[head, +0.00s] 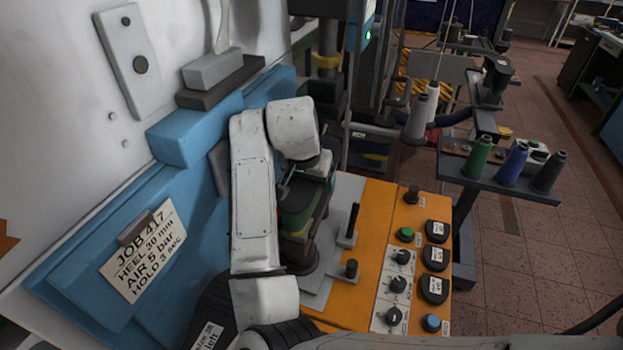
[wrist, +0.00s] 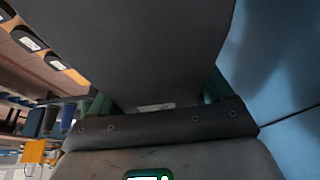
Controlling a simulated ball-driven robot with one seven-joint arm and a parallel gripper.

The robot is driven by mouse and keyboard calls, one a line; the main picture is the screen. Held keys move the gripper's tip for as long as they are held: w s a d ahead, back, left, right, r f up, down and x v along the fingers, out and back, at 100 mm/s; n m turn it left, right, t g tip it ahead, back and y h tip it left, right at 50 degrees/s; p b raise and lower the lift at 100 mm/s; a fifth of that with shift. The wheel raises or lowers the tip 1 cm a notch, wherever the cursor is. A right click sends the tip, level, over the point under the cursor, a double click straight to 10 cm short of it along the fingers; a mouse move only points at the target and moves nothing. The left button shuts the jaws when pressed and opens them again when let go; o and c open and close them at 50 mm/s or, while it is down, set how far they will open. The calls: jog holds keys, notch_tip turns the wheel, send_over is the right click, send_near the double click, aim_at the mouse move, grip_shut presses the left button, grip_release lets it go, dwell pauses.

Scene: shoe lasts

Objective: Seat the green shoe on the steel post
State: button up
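The green shoe (head: 298,217) is beneath the end of my arm in the head view, mostly hidden by the white arm links. My gripper (head: 291,181) is right at its upper side; the fingertips are hard to make out. In the wrist view a large dark grey surface fills the middle, with green edges of the shoe (wrist: 214,86) showing on both sides of it. Whether the fingers are closed on the shoe does not show. I cannot make out the steel post; the area under the shoe is dark and partly covered.
An orange control panel (head: 374,216) with knobs, buttons and an upright lever (head: 349,226) stands close on the right. Thread cones stand on a shelf (head: 500,180) farther right.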

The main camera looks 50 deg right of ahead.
jog(key=o, duration=1.8)
jog(key=shift+r, duration=0.1)
jog(key=b+v, duration=0.1)
jog(key=v, duration=0.9)
jog(key=shift+a+r, duration=0.1)
jog(key=shift+r, duration=0.25)
